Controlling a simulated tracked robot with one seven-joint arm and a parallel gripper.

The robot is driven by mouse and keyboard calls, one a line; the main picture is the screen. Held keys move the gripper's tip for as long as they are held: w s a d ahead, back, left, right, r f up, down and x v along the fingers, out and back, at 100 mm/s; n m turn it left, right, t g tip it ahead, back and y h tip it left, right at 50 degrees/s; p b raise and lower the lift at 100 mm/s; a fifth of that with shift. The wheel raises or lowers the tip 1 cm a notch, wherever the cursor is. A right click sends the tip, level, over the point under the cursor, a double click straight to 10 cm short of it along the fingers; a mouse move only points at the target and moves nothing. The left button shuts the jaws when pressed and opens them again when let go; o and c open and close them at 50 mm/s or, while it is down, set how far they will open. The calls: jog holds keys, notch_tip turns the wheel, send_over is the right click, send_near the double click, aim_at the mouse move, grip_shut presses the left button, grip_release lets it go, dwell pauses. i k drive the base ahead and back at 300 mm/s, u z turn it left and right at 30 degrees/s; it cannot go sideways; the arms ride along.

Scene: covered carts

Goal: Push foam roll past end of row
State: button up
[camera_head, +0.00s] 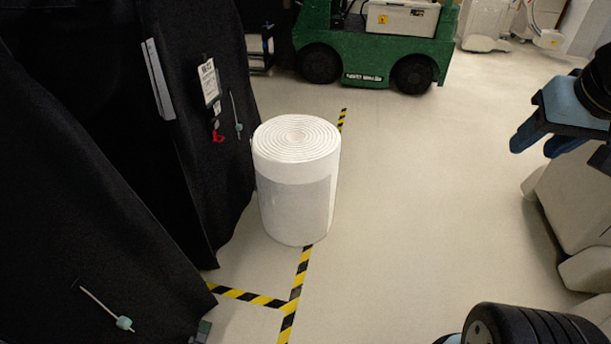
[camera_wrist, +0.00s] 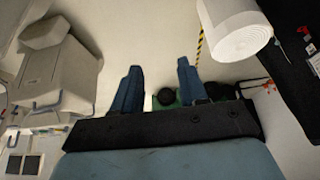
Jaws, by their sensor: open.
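The white foam roll (camera_head: 297,180) stands upright on the floor, its spiral end facing up. It stands on the yellow-and-black floor tape, close beside the black covers at left. In the wrist view the foam roll (camera_wrist: 236,32) shows at the upper right. The row of black-covered carts (camera_head: 90,150) fills the left of the head view. My gripper (camera_head: 535,140) is at the right edge of the head view, well apart from the roll. In the wrist view my gripper (camera_wrist: 158,88) has its two blue fingers spread, with nothing between them.
A green vehicle (camera_head: 375,48) with black wheels stands at the back, beyond the roll. Yellow-and-black tape (camera_head: 290,305) marks the floor along the carts. The beige floor (camera_head: 430,190) right of the roll is clear. Tags and cords hang on the black covers.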

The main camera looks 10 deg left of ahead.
aim_at(296, 157)
jog(key=z, duration=0.7)
jog(key=k, duration=1.15)
jog(key=u, duration=1.25)
jog(key=i, duration=1)
jog(key=u, duration=0.05)
